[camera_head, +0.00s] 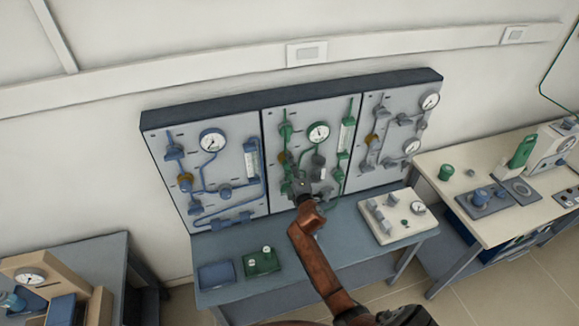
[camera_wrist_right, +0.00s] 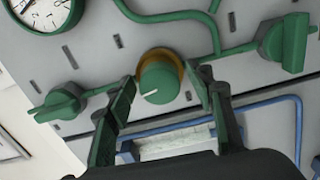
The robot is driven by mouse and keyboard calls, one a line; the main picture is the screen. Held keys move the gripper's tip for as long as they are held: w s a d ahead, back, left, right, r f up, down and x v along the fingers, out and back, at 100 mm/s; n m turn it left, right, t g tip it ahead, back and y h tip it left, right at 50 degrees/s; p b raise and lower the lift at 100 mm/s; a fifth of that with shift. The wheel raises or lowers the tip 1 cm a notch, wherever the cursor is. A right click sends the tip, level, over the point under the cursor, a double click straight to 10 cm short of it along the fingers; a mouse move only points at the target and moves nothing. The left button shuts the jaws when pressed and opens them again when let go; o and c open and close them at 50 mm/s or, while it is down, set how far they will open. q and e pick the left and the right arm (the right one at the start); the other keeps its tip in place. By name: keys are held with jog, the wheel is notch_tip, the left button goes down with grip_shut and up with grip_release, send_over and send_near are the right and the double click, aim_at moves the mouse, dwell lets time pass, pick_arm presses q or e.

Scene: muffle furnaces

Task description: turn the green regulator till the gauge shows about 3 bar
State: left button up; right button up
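The green regulator (camera_wrist_right: 159,82) is a round knob with a white mark, set in a brass-coloured ring on the grey panel. In the head view, its brass ring (camera_head: 282,157) shows on the middle panel, partly hidden by my gripper. My right gripper (camera_wrist_right: 161,84) is open, with one finger on each side of the knob and small gaps between. In the head view, my right gripper (camera_head: 295,178) is in front of the middle panel. The round white gauge (camera_head: 318,132) is above; it is cut off in the wrist view (camera_wrist_right: 45,12). I cannot read its value. My left gripper is not in view.
Green valve handles (camera_wrist_right: 62,102) and (camera_wrist_right: 284,43) flank the knob, joined by green pipes. A blue-piped panel (camera_head: 215,165) stands left and a grey-piped panel (camera_head: 395,130) right. Below, the bench (camera_head: 330,255) carries a blue tray (camera_head: 216,276), a green box (camera_head: 262,263) and a white box (camera_head: 398,222).

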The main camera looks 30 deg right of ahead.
jog(key=v, duration=1.2)
dwell(1.2)
